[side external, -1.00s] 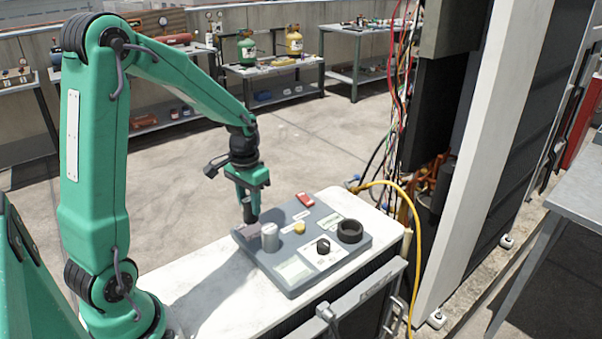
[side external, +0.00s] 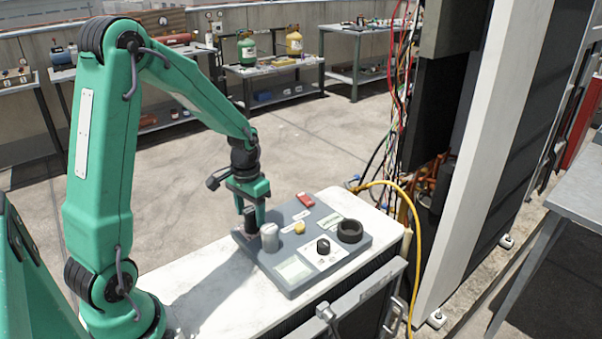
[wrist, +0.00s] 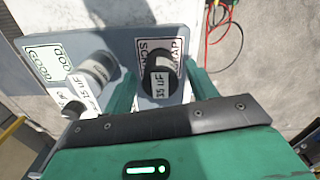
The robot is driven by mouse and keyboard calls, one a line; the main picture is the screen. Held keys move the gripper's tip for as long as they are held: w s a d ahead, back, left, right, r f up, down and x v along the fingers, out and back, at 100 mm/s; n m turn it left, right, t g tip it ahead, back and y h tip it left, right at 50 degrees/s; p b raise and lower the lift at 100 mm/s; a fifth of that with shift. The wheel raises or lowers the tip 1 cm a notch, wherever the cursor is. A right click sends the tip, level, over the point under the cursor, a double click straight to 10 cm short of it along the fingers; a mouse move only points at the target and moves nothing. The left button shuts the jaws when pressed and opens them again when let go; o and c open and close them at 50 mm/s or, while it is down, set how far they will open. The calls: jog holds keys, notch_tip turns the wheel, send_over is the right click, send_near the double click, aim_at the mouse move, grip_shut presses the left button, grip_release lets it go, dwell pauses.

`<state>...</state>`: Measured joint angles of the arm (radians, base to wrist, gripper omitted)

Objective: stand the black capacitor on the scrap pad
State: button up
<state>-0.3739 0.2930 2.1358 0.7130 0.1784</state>
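The black capacitor (wrist: 164,82), its top marked 35 uF, stands upright on the scrap pad (wrist: 147,88), with the pad's partly covered SCRAP label showing on both sides of it. My gripper (wrist: 163,92) is around the capacitor. In the wrist view its two green fingers are spread, with a gap visible on each side of the capacitor. In the side view my gripper (side external: 250,220) is low over the far left corner of the grey board, and the dark capacitor (side external: 250,216) shows between the fingers.
On the grey board (side external: 318,279), a silver capacitor (side external: 270,237) stands close beside my gripper. A yellow-topped part (side external: 300,228), a red part (side external: 305,200), a black knob (side external: 323,246) and a black ring (side external: 350,232) are farther right. A yellow hose (side external: 400,190) hangs at the right.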

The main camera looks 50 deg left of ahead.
aim_at(250, 210)
jog(key=shift+r, duration=0.1)
notch_tip(250, 210, up, 12)
dwell(0.9)
dwell(0.4)
jog(key=s+d+r+m+t, duration=0.1)
jog(key=s+d+r+t, duration=0.1)
jog(key=s+d, duration=0.4)
jog(key=s+d+r+m+t, duration=0.1)
jog(key=s+d+r+t, duration=0.2)
jog(key=s+d, duration=0.3)
jog(key=shift+d+r+t, duration=0.3)
jog(key=shift+d+r, duration=0.15)
jog(key=shift+d, duration=0.3)
jog(key=shift+c, duration=0.6)
jog(key=shift+w, duration=0.1)
